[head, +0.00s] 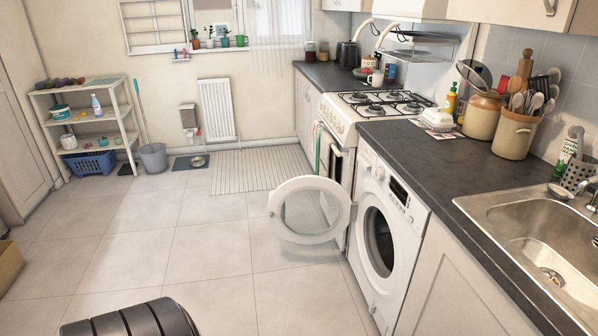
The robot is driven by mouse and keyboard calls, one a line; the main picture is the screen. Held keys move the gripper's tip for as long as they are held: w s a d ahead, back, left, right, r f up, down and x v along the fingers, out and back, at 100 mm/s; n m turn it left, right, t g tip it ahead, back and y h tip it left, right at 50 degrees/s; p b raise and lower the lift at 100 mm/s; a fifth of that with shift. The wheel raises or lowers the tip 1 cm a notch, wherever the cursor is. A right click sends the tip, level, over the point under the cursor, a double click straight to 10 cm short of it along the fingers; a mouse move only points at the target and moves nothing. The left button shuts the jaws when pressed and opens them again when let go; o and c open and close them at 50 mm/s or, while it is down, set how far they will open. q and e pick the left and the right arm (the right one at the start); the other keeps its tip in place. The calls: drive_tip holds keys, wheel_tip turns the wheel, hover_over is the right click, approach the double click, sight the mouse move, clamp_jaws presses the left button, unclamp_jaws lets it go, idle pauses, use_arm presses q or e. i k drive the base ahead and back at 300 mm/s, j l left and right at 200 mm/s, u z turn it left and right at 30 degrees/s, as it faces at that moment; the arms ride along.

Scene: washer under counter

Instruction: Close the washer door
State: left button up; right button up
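The white washer (383,240) stands under the dark counter, right of the middle in the head view. Its round door (342,207) with a white rim and clear glass is wide open, swung out over the floor to the left of the machine. The drum opening (379,241) is uncovered and dark inside. Neither gripper shows in this view, so I cannot see where they are or whether they are open.
Tiled floor (200,262) is clear left of the door. The stove (350,125) stands beyond the washer. The counter (410,150) holds crocks of utensils and a sink (545,245). A cardboard box (8,266) is at the left edge; a shelf (88,127) stands at the back left.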

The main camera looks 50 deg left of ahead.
sight(348, 208)
drive_tip(key=j+z, duration=0.1)
drive_tip(key=j, duration=0.3)
drive_tip(key=k+j+z, duration=0.1)
drive_tip(key=j, duration=0.3)
drive_tip(key=k+j+z, duration=0.1)
drive_tip(key=j, duration=0.3)
drive_tip(key=k+j+z, duration=0.1)
drive_tip(key=j, duration=0.3)
drive_tip(key=k+j+z, duration=0.1)
drive_tip(key=j, duration=0.3)
drive_tip(key=k+j+z, duration=0.1)
drive_tip(key=k+j, duration=0.15)
drive_tip(key=j+z, duration=0.2)
drive_tip(key=j, duration=0.55)
drive_tip(key=j+z, duration=0.15)
drive_tip(key=j, duration=0.6)
drive_tip(key=j+z, duration=0.2)
drive_tip(key=j, duration=0.6)
drive_tip(key=k+j+z, duration=0.2)
drive_tip(key=j, duration=0.5)
